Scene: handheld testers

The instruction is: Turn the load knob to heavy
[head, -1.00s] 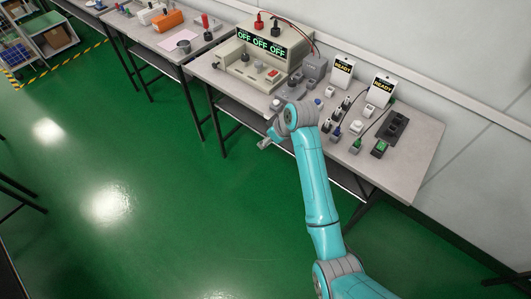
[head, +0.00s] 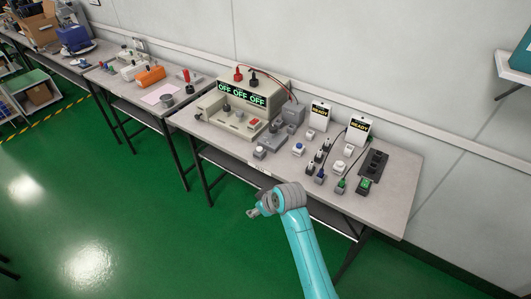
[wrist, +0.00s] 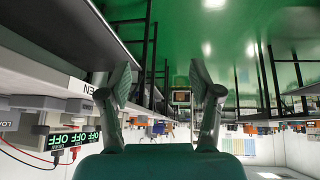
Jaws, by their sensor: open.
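A grey box (head: 293,115) with a red lead stands at the right of the bench power supply (head: 240,98) in the head view. In front of it is a low grey unit (head: 271,141) with a small dark knob (head: 273,129) on top. I cannot read which knob is the load knob or where it points. At the wrist view's left edge, a grey box (wrist: 9,120) shows part of an inverted label, "LO". My gripper (head: 254,212) is in front of the table, apart from every knob. In the wrist view my gripper (wrist: 160,95) is open and empty.
The supply's displays read OFF. Two READY signs (head: 319,115) and several small switches and plugs crowd the table's right half. A black socket strip (head: 373,163) lies near the right end. The table's front edge (head: 290,190) is beyond my gripper. Green floor is clear at left.

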